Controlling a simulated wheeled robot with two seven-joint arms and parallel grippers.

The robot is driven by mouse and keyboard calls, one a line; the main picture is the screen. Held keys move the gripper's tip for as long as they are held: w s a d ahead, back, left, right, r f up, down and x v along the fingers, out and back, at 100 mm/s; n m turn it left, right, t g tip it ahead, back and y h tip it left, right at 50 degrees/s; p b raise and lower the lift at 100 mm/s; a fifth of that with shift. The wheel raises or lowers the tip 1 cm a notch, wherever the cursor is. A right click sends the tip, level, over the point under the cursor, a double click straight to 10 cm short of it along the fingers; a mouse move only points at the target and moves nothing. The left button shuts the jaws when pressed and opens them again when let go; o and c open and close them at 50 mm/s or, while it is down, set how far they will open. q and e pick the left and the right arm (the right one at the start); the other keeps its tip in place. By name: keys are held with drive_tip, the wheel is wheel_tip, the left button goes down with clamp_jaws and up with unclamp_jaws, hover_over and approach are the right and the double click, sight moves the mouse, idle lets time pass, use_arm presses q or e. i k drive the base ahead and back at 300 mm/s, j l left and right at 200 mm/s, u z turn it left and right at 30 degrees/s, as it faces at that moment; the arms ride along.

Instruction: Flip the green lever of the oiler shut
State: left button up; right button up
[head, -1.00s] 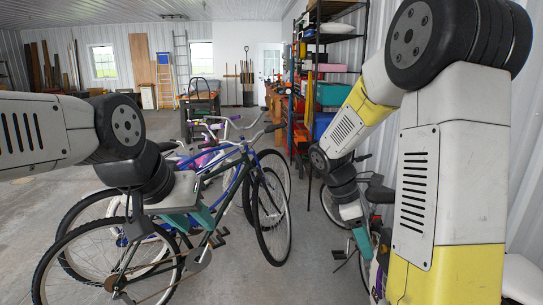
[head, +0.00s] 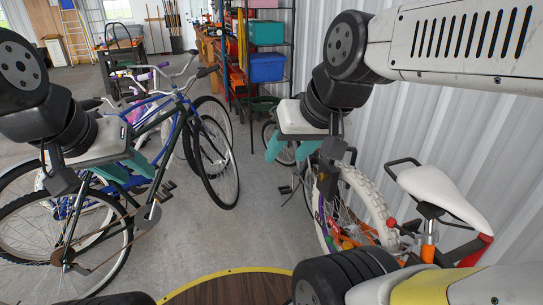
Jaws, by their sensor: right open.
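I see neither the oiler nor its green lever in the head view. My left gripper (head: 128,170) is at the left, in front of the parked bicycles, with its teal fingers pointing down and apart. Nothing shows between them. My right gripper (head: 289,149) is right of the middle, near the corrugated wall. Its teal fingers are also apart and empty.
A round brown wooden top with a yellow rim (head: 232,271) shows at the bottom edge, partly cut off. Bicycles (head: 215,160) stand at the left; another with a white saddle (head: 445,196) stands by the right wall. Shelving (head: 267,68) is at the back. Concrete floor between is clear.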

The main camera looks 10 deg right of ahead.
sight(328, 240)
drive_tip(key=z, duration=1.25)
drive_tip(key=k+j+u, duration=0.1)
drive_tip(key=j, duration=0.25)
drive_tip(key=k+j+u, duration=0.1)
drive_tip(key=j, duration=0.3)
drive_tip(key=k, duration=0.1)
